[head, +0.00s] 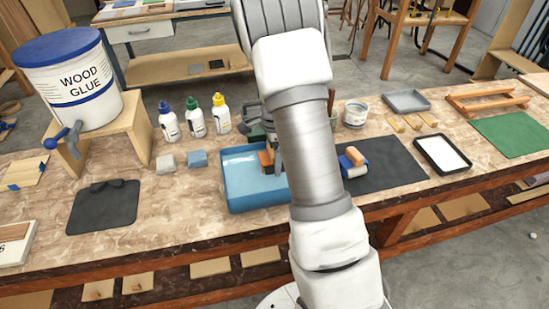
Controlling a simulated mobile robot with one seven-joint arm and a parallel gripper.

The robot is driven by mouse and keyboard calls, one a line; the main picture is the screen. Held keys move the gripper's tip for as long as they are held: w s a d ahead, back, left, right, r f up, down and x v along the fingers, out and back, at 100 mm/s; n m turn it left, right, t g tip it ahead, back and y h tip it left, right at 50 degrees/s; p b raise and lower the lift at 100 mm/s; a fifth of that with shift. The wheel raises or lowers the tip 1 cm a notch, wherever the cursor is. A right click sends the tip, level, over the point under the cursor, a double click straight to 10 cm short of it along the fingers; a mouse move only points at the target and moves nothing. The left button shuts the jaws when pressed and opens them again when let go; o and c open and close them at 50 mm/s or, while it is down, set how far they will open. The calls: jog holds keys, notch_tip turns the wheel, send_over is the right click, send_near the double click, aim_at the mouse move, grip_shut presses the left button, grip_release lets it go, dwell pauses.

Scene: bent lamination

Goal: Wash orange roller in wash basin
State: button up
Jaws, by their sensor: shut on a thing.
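The wash basin (237,203) is a blue rectangular tray with pale blue water, at the middle of the workbench. My gripper (275,160) is over the right part of the basin, largely hidden behind my arm. It is shut on an orange piece, which appears to be the orange roller (265,162). Only its left side shows, low over the water; whether it touches the water I cannot tell.
Blue and orange items (353,162) lie on a dark mat (395,165) right of my arm. Glue bottles (195,117) stand behind the basin. A wood glue bucket (80,85) on a wooden stand is at left. A white-filled tray (443,155) is at right.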

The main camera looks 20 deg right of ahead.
jog(key=shift+w+a+r+p, duration=0.1)
jog(key=shift+a+r+p, duration=0.35)
jog(key=shift+r+p, duration=0.45)
jog(key=shift+w+a+r+p, duration=0.1)
jog(key=shift+a+r+p, duration=0.45)
jog(key=shift+r, duration=0.5)
jog(key=shift+w+a+r+p, duration=0.1)
jog(key=shift+a+r+p, duration=0.25)
jog(key=shift+r+p, duration=0.55)
jog(key=shift+r, duration=0.2)
notch_tip(320, 180, up, 5)
jog(key=p, duration=0.3)
jog(key=shift+f+p, duration=0.1)
jog(key=shift+p, duration=0.2)
jog(key=shift+a+f, duration=0.1)
